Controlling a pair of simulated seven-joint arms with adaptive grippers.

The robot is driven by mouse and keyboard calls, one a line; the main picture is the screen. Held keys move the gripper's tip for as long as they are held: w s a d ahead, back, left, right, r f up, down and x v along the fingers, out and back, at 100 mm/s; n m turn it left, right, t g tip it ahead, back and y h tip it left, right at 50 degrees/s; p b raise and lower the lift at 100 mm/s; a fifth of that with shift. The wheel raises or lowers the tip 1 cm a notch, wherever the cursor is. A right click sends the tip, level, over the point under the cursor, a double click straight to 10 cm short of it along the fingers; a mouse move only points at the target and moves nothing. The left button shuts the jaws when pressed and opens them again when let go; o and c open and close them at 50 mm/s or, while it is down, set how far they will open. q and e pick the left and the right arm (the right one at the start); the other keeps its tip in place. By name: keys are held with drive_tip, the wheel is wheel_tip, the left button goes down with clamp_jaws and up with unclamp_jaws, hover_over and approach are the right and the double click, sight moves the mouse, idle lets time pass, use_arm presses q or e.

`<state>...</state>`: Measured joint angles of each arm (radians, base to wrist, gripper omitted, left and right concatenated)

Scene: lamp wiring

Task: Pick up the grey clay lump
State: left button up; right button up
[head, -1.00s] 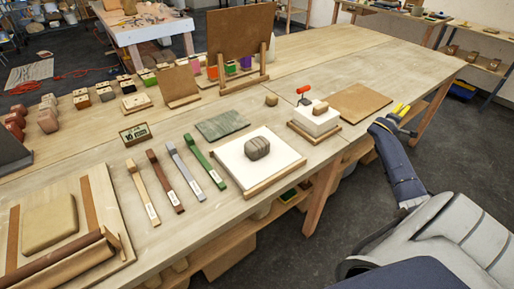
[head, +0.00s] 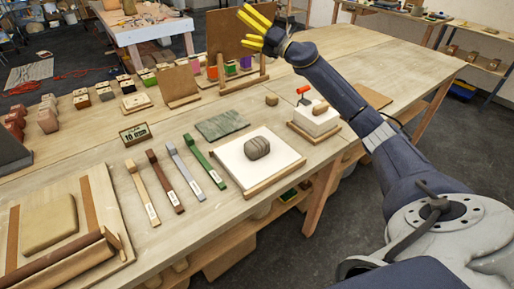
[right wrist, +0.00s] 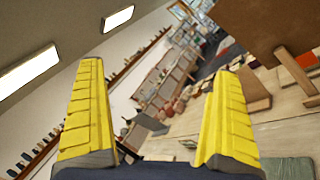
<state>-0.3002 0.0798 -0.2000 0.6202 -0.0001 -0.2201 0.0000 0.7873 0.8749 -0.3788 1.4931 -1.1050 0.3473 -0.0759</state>
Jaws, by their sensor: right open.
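The grey clay lump (head: 257,147) is a rounded, ridged block. It sits on a white board (head: 232,167) with a wooden front edge, near the front of the table in the head view. My right gripper (head: 252,28) is raised high at the top of the head view, well above and behind the lump in the picture. Its yellow fingers are spread, and the right wrist view shows them apart with nothing between (right wrist: 155,110). The lump does not show in the right wrist view. My left gripper is not in view.
Several coloured tools (head: 172,175) lie left of the board, with a green slab (head: 222,125) behind it. A white block with a red-handled item (head: 314,118) stands to the right. An upright brown board on an easel (head: 225,52) stands behind, near my right gripper in the picture.

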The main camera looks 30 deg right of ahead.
drive_tip(key=s+a+f+n+g+y, duration=0.1)
drive_tip(key=s+a+f+n+g, duration=0.1)
drive_tip(key=a+f+n+g, duration=0.3)
drive_tip(key=s+a+n+g, duration=0.1)
drive_tip(key=s+a+g, duration=0.2)
drive_tip(key=a, duration=0.4)
drive_tip(key=s+a+f+n+g+y, duration=0.1)
drive_tip(key=s+a+f+n+g, duration=0.1)
drive_tip(key=a+f+n+g, duration=0.3)
drive_tip(key=m+g+h, duration=0.4)
drive_tip(key=g+h, duration=0.2)
drive_tip(key=h, duration=0.6)
approach(257, 149)
drive_tip(key=w+d+r, duration=0.2)
drive_tip(key=w+r, duration=0.1)
wheel_tip(257, 149, down, 17)
drive_tip(key=shift+r, duration=0.2)
drive_tip(key=shift+c, duration=0.6)
drive_tip(key=c, duration=1.5)
